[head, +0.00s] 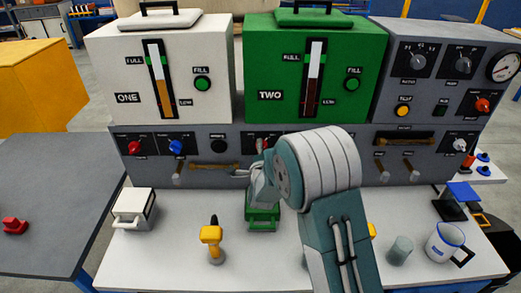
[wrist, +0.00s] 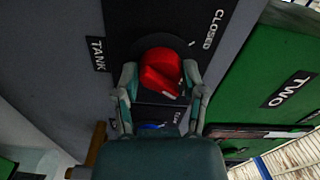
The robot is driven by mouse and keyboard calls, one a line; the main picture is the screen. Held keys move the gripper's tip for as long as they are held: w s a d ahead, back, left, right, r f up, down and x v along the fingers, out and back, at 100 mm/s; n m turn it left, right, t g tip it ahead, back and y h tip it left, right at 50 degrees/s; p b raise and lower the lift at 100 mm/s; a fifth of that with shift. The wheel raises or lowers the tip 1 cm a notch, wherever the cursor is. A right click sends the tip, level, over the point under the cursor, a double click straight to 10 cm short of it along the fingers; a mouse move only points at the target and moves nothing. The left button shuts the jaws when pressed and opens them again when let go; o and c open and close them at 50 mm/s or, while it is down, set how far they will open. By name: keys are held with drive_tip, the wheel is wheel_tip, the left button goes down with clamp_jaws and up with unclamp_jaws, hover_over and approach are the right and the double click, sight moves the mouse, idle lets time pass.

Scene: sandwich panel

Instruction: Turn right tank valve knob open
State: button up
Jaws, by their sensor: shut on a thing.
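The red tank valve knob (wrist: 160,70) sits on a dark plate in the wrist view, with the labels TANK and CLOSED beside it. Its white mark points to the lower right of that picture, away from CLOSED. My gripper (wrist: 161,76) is shut on the red knob, one finger on each side. In the head view the knob is on the grey panel (head: 222,131) under the green tank TWO (head: 262,84), and my arm mostly hides it. A blue knob (wrist: 152,126) shows partly behind my gripper in the wrist view.
The white tank ONE (head: 120,75) stands left of the green tank, with its own red knob (head: 134,147) and blue knob (head: 176,147) below. A yellow drill (head: 211,238), a green box (head: 262,219), a white box (head: 133,209) and a mug (head: 443,242) stand on the table.

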drive_tip(key=shift+d+f+m, duration=0.1)
drive_tip(key=shift+m, duration=1)
drive_tip(key=o, duration=1.2)
drive_tip(key=shift+w+d, duration=0.1)
drive_tip(key=shift+c, duration=0.2)
drive_tip(key=shift+s, duration=0.25)
drive_tip(key=s, duration=1.1)
drive_tip(key=shift+s, duration=0.25)
